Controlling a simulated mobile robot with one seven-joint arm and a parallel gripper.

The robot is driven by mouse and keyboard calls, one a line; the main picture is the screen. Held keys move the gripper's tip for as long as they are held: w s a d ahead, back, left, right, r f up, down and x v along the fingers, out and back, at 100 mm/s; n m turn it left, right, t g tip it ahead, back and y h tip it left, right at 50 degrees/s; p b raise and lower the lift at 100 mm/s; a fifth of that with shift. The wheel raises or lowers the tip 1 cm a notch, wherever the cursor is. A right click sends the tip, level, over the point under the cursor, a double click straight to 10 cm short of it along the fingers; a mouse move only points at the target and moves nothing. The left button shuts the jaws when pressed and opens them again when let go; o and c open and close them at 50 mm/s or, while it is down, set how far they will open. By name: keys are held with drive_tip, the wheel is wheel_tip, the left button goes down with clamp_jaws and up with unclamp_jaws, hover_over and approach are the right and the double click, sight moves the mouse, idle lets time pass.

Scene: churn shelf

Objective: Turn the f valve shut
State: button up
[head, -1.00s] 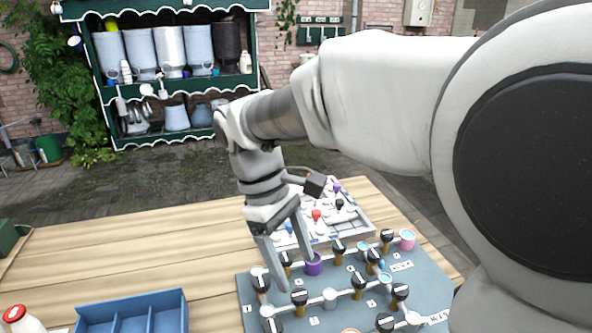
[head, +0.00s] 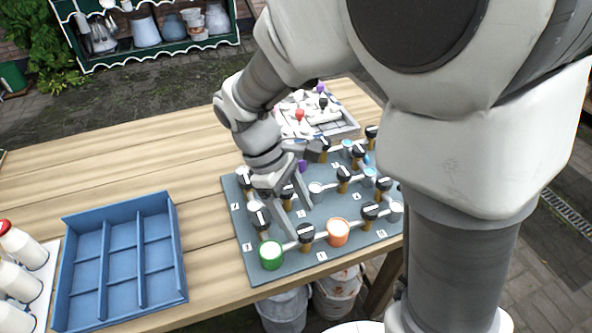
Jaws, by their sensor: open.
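A grey-blue valve board (head: 236,212) lies on the wooden table, with several black-topped valves with white bars on brass-coloured bodies. White pipes join them to coloured cups. The small label tags are too small to read, so I cannot tell which valve is f. My gripper (head: 302,218) points down over the left part of the board, open, with nothing seen between its fingers. Its near fingertip is close to a front valve (head: 306,234); I cannot tell if they touch. A front-left valve (head: 258,219) stands left of the fingers.
A green cup (head: 271,255) and an orange cup (head: 337,232) stand at the board's front. A grey tray (head: 345,130) of small parts lies behind it. A blue divided crate (head: 180,240) and white bottles (head: 22,245) are at left. Bare table lies behind the crate.

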sight(305, 230)
drive_tip(key=shift+x, duration=1.75)
clamp_jaws()
